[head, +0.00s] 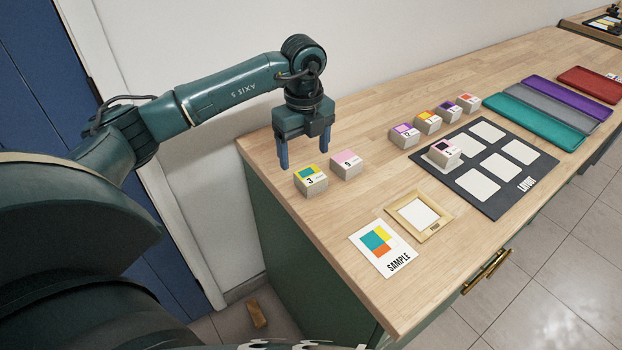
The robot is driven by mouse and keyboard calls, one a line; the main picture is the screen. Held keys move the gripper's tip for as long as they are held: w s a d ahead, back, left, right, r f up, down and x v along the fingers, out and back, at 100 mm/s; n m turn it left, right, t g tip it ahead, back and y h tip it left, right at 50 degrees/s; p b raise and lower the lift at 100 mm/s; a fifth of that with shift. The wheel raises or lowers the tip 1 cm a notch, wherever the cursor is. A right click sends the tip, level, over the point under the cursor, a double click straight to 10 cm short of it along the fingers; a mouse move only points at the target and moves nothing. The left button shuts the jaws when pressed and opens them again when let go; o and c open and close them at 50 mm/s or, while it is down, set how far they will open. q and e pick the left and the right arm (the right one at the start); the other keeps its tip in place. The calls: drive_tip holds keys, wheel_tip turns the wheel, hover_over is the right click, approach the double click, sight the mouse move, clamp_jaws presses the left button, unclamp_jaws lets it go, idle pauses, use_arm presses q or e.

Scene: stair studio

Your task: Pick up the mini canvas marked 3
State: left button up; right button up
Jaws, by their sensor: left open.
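The mini canvas marked 3 (311,181) is a small pale block with a yellow and teal top. It sits on the wooden counter (340,225) near its left end. My left gripper (304,161) points down with its two fingers apart and empty. It hangs just behind and slightly above the canvas marked 3, and does not appear to touch it. A pink-topped canvas, apparently marked 9 (346,165), stands close by on the right. My right gripper is not in view.
A dark layout board (472,197) with pale squares carries one canvas (444,154). Several other canvases (404,136) stand behind it. A SAMPLE card (384,248) and a wooden frame (418,216) lie in front. Teal, grey, purple and red trays (533,113) lie at the right. A wall runs behind.

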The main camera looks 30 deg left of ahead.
sight(309, 173)
use_arm(q)
drive_tip(key=f, duration=0.6)
drive_tip(key=shift+w+d+p, duration=0.3)
drive_tip(key=shift+d+p, duration=0.05)
drive_tip(key=shift+f, duration=0.55)
drive_tip(key=shift+c, duration=0.4)
drive_tip(key=c, duration=1)
